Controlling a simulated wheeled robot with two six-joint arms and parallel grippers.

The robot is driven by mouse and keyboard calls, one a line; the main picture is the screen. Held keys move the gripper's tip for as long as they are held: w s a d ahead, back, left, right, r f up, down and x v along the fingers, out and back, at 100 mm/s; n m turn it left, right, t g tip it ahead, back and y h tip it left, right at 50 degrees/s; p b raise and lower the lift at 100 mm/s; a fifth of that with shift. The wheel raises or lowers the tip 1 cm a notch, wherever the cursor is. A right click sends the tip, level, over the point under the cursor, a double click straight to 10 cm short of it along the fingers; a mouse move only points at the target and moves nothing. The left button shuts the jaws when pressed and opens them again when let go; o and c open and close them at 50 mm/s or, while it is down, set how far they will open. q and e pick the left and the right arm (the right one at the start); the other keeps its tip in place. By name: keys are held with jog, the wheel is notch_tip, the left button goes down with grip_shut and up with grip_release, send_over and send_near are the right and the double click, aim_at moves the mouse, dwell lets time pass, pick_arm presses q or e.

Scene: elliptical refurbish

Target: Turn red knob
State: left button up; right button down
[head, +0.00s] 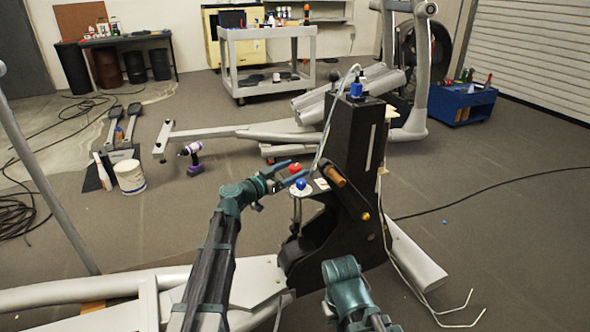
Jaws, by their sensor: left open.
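The small red knob (295,168) sits by the black upright column (352,140) of the exercise machine. A blue knob (301,184) is just below it on a small light plate. My left gripper (296,169) reaches in from the left with its two fingers apart. Its fingertips are at the red knob, which shows between them. I cannot tell whether the fingers touch it. Part of my right arm (345,285) shows at the bottom, but its fingers do not show.
A brown handle (352,193) sticks out from the column right of the knobs. A thin cable hangs near the knobs. A purple drill (191,158) and a white bucket (130,177) stand on the floor at left. A grey cart (265,62) is behind.

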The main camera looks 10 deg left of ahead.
pick_arm(q)
jog(key=shift+w+d, duration=0.4)
grip_shut()
